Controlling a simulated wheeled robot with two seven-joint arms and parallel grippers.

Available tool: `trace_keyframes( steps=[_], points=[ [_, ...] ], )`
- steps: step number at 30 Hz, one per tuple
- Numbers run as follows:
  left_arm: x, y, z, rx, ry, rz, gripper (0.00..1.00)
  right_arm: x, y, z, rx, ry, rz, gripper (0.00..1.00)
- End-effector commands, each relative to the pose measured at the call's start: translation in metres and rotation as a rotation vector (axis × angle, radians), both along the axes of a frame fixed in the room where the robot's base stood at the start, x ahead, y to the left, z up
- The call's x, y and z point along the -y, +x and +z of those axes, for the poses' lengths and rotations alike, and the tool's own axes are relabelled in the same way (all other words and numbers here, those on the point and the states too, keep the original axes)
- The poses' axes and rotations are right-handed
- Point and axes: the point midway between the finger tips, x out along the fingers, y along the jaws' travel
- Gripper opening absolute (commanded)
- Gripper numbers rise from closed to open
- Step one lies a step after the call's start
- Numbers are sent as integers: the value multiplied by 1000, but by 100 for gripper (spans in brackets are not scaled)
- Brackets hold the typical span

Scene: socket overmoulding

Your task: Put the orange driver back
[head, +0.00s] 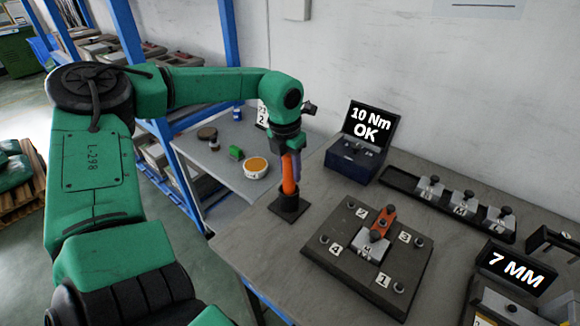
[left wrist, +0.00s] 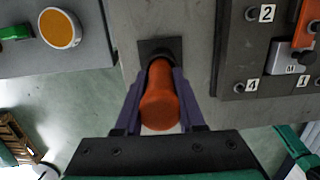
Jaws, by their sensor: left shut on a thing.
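The orange driver (head: 289,176) is upright at the left part of the grey workbench, over a small dark square stand (head: 291,210). Its lower end meets the stand's top in the head view; I cannot tell how far it sits in it. My left gripper (head: 290,163) points down and is shut around the driver's upper part. In the left wrist view, the driver (left wrist: 160,98) is between the two purple fingers of the gripper (left wrist: 159,105), with the dark stand (left wrist: 158,46) just behind it. My right gripper is not in view.
A dark plate (head: 336,256) with numbered posts and an orange-and-grey clamp (head: 378,230) lies to the right. A tester box reading "10 Nm OK" (head: 364,140), a tray of grey blocks (head: 408,193) and a "7 MM" display (head: 516,268) stand beyond. A side table (head: 215,160) holds small items.

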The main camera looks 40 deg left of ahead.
Motion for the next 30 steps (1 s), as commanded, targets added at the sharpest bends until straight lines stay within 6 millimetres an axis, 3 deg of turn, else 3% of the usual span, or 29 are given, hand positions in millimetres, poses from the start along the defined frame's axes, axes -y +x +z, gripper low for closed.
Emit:
trace_keyframes(
  steps=[8, 9, 11, 12, 23, 26, 30],
  points=[
    [0, 1, -2, 3, 0, -1, 0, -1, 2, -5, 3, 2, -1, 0],
    [0, 0, -3, 1, 1, -1, 42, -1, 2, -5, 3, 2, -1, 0],
    [0, 0, -2, 1, 1, -1, 65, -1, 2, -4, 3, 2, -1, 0],
    [0, 0, -2, 1, 1, -1, 68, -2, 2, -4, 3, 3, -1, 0],
    [0, 0, 5, 2, 0, -1, 68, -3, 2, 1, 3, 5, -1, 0],
    [0, -1, 21, 6, 2, -1, 68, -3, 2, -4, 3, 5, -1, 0],
    [0, -6, 60, 8, 2, -1, 68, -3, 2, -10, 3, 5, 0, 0]
  ],
)
